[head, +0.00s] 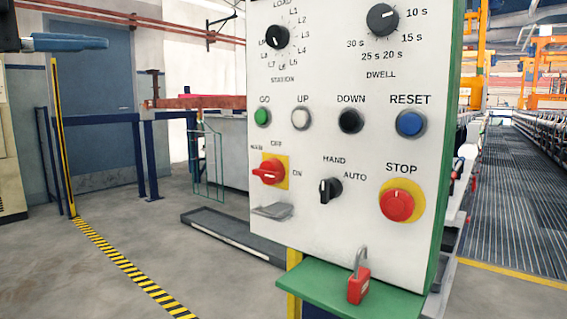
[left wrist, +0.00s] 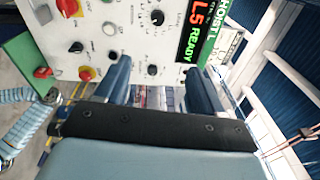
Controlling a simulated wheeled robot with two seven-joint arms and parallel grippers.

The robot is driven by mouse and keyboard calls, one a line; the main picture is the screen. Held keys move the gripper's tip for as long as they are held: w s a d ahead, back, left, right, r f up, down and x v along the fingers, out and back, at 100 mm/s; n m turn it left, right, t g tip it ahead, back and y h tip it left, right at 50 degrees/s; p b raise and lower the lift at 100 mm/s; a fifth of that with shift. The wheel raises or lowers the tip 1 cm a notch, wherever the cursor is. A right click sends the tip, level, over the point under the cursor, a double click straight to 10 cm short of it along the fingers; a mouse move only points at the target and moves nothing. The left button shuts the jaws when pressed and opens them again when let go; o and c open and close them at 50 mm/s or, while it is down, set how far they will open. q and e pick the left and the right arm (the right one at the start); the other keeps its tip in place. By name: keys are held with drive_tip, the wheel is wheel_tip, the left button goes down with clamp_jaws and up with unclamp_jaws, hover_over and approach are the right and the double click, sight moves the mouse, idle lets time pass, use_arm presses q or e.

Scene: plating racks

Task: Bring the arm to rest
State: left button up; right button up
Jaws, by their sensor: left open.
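My left gripper (left wrist: 157,70) shows in the left wrist view with its two blue fingers apart and nothing between them. In the head view, a blue finger of it (head: 68,42) shows at the upper left edge, apart from the white control panel (head: 300,225). In the left wrist view, the panel (left wrist: 118,12) lies beyond the fingers, with a display (left wrist: 194,30) reading L5 READY. My right gripper is not in view.
The panel carries a red stop button (head: 397,205), a red switch (head: 269,171) and several knobs and buttons. A red padlock (head: 359,286) is on the green shelf (head: 320,290) below. Blue railings (head: 140,150) stand behind. The floor at left is clear.

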use_arm(q)
drive_tip(key=w+d+f+n+g+y+p, duration=0.3)
drive_tip(key=w+f+n, duration=0.7)
drive_tip(key=w+f, duration=1.2)
drive_tip(key=w+d+f+n+g+y, duration=0.15)
drive_tip(key=w+f+n, duration=0.3)
drive_tip(key=f, duration=0.85)
drive_tip(key=w+d+f+n+y, duration=0.25)
drive_tip(key=w+f, duration=0.35)
drive_tip(key=f, duration=0.8)
drive_tip(key=s+d+f+n+g+y+p, duration=0.1)
drive_tip(key=s+f+n+g, duration=0.3)
drive_tip(key=f, duration=0.9)
drive_tip(key=s+d+f+n+y+p, duration=0.15)
drive_tip(key=s+f, duration=0.45)
drive_tip(key=f, duration=0.8)
drive_tip(key=s+f+n+g, duration=0.1)
drive_tip(key=s+f, duration=0.3)
drive_tip(key=s, duration=0.5)
drive_tip(key=s+f+n+g, duration=0.1)
drive_tip(key=s+f+n, duration=0.2)
drive_tip(key=s, duration=0.6)
drive_tip(key=s+d+f+n+g, duration=0.1)
drive_tip(key=s+f+n+g, duration=0.1)
drive_tip(key=s+f, duration=0.5)
drive_tip(key=s+n, duration=0.1)
drive_tip(key=s, duration=0.1)
drive_tip(key=shift+s+f+h, duration=0.15)
drive_tip(key=shift+s+h, duration=0.15)
drive_tip(key=shift+h, duration=0.05)
